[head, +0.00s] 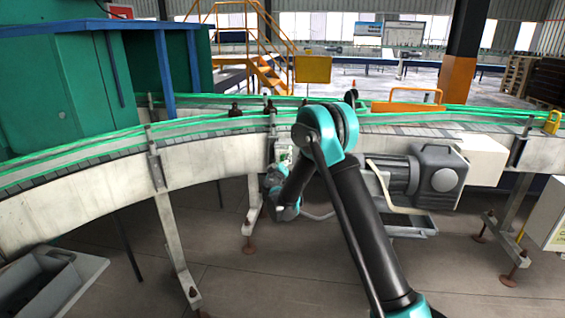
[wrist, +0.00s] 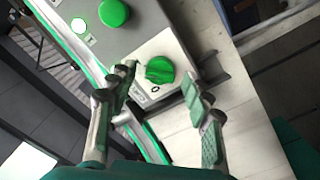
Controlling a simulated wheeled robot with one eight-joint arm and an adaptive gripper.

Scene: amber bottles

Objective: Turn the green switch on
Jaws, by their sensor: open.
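The green switch (wrist: 160,70) is a round rotary knob with a raised grip on a white plate (wrist: 152,48), seen in the wrist view. A small "0" mark is printed below it; I cannot tell which position the knob is in. My gripper (wrist: 160,74) is open, with one finger to the left and one to the right of the knob. A gap shows between the knob and each finger, and nothing is held. In the head view my arm reaches down to the conveyor's near side, and the switch cannot be made out there.
The conveyor (head: 95,190) curves across the head view. A grey motor (head: 438,172) is right of my arm. Open floor lies below.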

